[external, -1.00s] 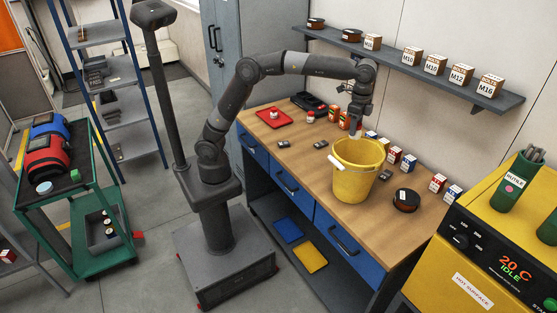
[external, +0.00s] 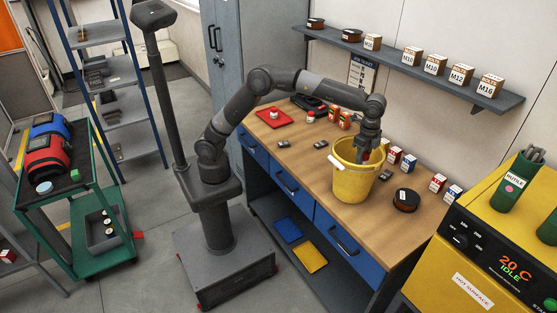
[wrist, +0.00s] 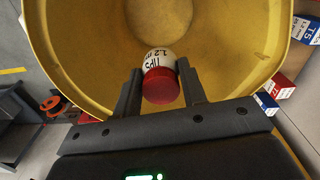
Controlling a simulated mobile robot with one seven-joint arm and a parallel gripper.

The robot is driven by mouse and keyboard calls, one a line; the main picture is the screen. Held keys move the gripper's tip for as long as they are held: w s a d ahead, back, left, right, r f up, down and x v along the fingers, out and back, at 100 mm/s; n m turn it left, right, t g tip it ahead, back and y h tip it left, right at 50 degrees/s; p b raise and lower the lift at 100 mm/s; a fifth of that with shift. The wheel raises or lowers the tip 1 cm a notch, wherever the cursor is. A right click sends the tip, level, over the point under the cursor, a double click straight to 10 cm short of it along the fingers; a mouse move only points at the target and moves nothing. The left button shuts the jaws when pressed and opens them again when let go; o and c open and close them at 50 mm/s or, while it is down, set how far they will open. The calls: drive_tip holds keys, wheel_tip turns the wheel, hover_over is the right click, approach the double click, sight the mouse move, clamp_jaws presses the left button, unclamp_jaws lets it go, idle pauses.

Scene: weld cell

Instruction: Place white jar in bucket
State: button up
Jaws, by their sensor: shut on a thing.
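The white jar (wrist: 160,58) has a red lid and black print and shows in the wrist view between my two dark fingers. My gripper (wrist: 160,84) is shut on it at the lid end. The yellow bucket (external: 352,187) stands upright on the workbench, and its inner wall (wrist: 80,45) fills most of the wrist view around the jar. In the external view my gripper (external: 364,157) is at the bucket's mouth, with its fingers inside the rim. A little red shows at the fingertips there; the rest of the jar is hidden. I cannot tell how far the jar is above the bucket's floor.
The wooden workbench (external: 320,178) carries small boxes (external: 437,183) at the right and a dark round tin (external: 406,200) beside the bucket. Orange containers (external: 338,118) and a red tray (external: 274,117) are farther back. A wall shelf (external: 480,97) with boxes hangs above.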

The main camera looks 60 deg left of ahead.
wheel_tip(320, 180, down, 15)
drive_tip(key=shift+r, duration=0.1)
idle(0.3)
drive_tip(key=shift+f, duration=0.2)
drive_tip(key=o, duration=1.1)
wheel_tip(320, 180, up, 12)
drive_tip(key=shift+r, duration=0.2)
drive_tip(key=shift+a, duration=0.1)
